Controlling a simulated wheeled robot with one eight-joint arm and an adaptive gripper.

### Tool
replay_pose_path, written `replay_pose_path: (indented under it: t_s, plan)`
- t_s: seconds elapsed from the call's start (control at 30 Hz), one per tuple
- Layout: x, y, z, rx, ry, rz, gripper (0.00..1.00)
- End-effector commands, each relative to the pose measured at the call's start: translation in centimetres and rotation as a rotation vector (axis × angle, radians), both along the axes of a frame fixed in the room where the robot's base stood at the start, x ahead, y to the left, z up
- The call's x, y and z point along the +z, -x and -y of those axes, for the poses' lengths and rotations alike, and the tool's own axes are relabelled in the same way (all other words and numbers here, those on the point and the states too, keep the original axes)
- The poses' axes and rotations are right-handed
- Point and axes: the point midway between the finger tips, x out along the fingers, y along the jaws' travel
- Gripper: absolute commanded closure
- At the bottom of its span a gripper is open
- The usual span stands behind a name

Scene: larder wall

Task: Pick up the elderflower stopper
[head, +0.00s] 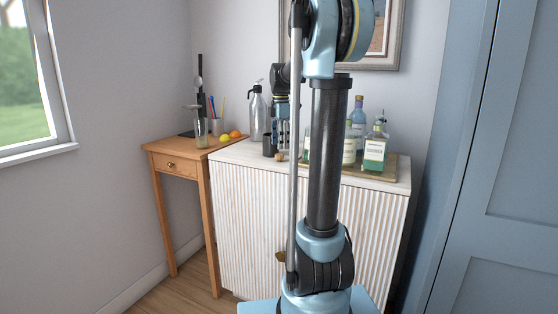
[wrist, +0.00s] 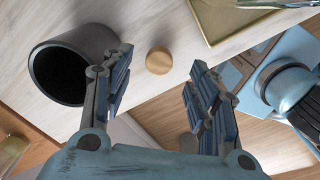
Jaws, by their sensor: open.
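The stopper, a small round tan cork-like piece, stands on the pale cabinet top (head: 235,152) near its front edge; it shows in the head view (head: 279,157) and the wrist view (wrist: 158,61). I cannot read any elderflower marking on it. My gripper (wrist: 160,68) is open and empty, its two fingers on either side of the stopper in the wrist picture, with no contact visible. In the head view my gripper (head: 281,145) hangs just above the stopper, partly hidden by my arm.
A dark cup (wrist: 75,65) stands close to the left finger. A wooden side table (head: 165,148) adjoins the cabinet.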

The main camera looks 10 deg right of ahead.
Motion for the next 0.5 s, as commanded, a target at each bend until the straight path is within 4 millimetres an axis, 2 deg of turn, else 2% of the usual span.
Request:
replay_pose_path:
  t_s: [0.17,0.4,0.5]
  plan:
    - [-1.1,0.0,-0.2,0.0,0.0,0.0,0.46]
    - [-4.3,-0.1,-0.5,0.0,0.0,0.0,0.46]
    - [-5.0,0.0,-0.5,0.0,0.0,0.0,0.46]
